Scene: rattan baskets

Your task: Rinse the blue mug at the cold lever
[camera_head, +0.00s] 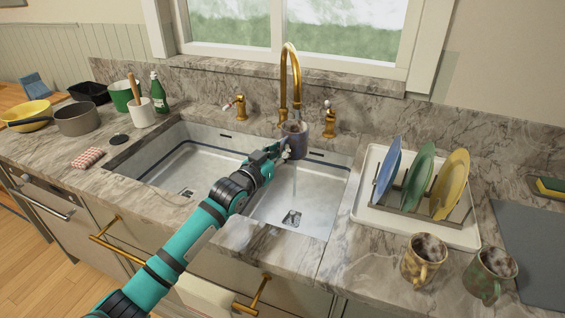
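The dark blue-grey mug (297,142) is upright under the gold faucet (290,75), above the right sink basin (265,205). My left gripper (281,150) is at the mug's left side and seems to hold it there; its fingers are small and partly hidden against the mug. A thin stream of water falls below the mug into the basin. One gold lever (238,105) stands left of the faucet and another gold lever (330,120) stands right of it. Which is cold is too small to tell. My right gripper is out of view.
A white tray (362,215) with a rack of blue, green and yellow plates stands right of the sink. Two patterned mugs, yellowish (424,262) and green (489,274), stand at the front right. Pot (77,120) and bottle (159,93) are left. The left basin (185,160) is clear.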

